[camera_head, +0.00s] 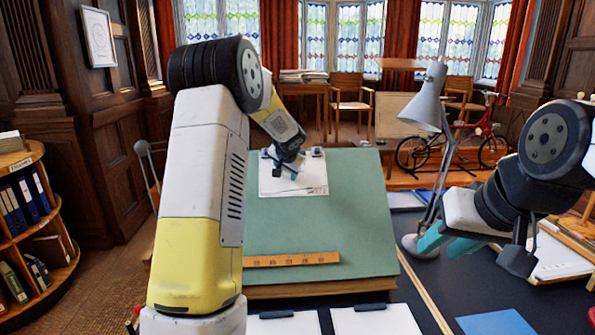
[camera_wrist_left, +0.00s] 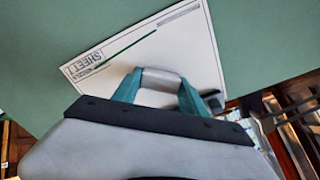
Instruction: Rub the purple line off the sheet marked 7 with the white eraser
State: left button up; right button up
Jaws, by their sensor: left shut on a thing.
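A white sheet (camera_head: 312,178) lies on the upper part of the green drafting board (camera_head: 345,215). In the left wrist view the sheet (camera_wrist_left: 195,45) has a boxed label reading SHEET; its number is not legible. A dark green line (camera_wrist_left: 130,47) and a thin greyish line show on it; I cannot make out a clearly purple one. My left gripper (camera_wrist_left: 160,88) is shut on the whitish eraser (camera_wrist_left: 160,76), over the sheet's lower part; contact is unclear. In the head view my left gripper (camera_head: 287,170) is over the sheet. My right gripper (camera_head: 450,243) is empty, its teal fingers apart, right of the board.
A wooden strip (camera_head: 292,260) lies along the board's lower part. A grey desk lamp (camera_head: 428,100) stands right of the board. Two clipboards (camera_head: 375,320) lie in front, a blue sheet (camera_head: 495,323) to the right. The board's middle is clear.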

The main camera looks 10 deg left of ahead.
aim_at(305, 171)
pick_arm(q)
jog(key=shift+w+f, duration=0.1)
